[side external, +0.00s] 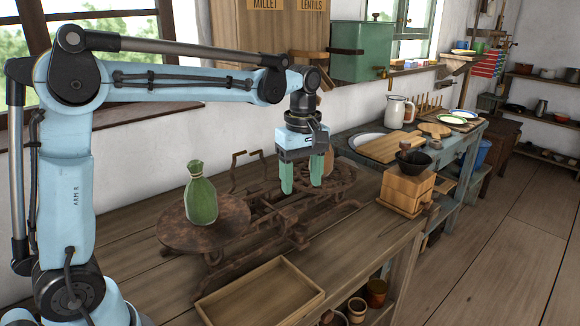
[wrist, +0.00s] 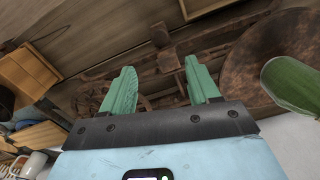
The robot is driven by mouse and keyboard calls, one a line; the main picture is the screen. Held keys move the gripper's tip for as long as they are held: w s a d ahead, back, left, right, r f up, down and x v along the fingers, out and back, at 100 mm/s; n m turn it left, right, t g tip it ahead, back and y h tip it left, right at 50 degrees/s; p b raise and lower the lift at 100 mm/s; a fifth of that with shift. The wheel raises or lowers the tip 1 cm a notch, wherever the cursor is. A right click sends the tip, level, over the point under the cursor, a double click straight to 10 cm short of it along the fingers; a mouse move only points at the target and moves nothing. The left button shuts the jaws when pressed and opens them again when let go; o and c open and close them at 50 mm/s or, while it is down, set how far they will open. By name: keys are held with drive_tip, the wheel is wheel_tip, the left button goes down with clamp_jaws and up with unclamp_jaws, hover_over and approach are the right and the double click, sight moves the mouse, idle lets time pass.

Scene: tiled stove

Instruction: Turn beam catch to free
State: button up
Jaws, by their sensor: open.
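A rusty balance scale (side external: 265,225) stands on the wooden bench, with a round left pan (side external: 175,232) and a right pan (side external: 338,177) partly behind my gripper. A green tied sack (side external: 201,195) sits on the left pan; its edge shows in the wrist view (wrist: 292,82). My gripper (side external: 302,183) points down above the scale's middle, with its two green fingers apart and nothing between them. In the wrist view, rusty scale parts (wrist: 168,62) lie beyond and between the fingertips. I cannot tell for certain which small part is the beam catch, or its position.
A shallow wooden tray (side external: 210,306) lies at the bench's front. A wooden grinder box (side external: 405,190) stands to the right of the scale. A thin upright handle (side external: 240,155) rises behind the scale. Pots (side external: 357,308) sit on a shelf below the front edge.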

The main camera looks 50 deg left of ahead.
sight(301, 229)
wheel_tip(301, 229, down, 12)
drive_tip(key=n, duration=0.3)
drive_tip(key=shift+n, duration=0.3)
idle(0.5)
drive_tip(key=c, duration=1)
drive_tip(key=shift+m, duration=2.2)
drive_tip(key=shift+c, duration=0.2)
drive_tip(key=o, duration=1)
